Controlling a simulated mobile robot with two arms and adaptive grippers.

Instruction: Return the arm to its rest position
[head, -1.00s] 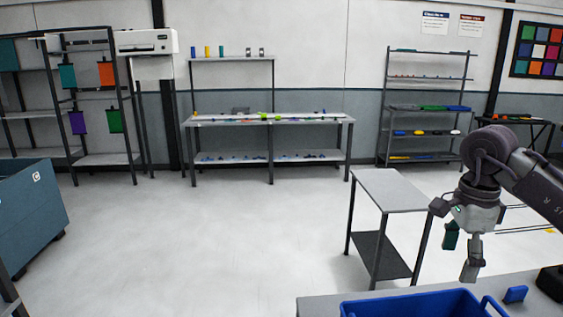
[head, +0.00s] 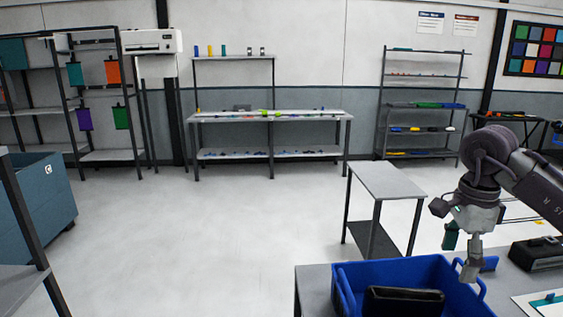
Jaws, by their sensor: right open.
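My right arm (head: 525,180) comes in from the right edge, and its gripper (head: 462,255) hangs pointing down. The fingers are apart and I see nothing between them. In the picture the lower finger overlaps the right rim of a blue bin (head: 345,285) on a grey table (head: 313,285). I cannot tell whether it touches the bin. A black object (head: 404,301) lies in or in front of the bin, cut by the bottom edge. My left gripper is not in view.
A small blue item (head: 489,264), a black box (head: 537,254) and a white sheet (head: 540,302) are on the table. A small grey side table (head: 388,180) stands behind. A blue-grey cart (head: 42,195) is at left. The middle floor is clear.

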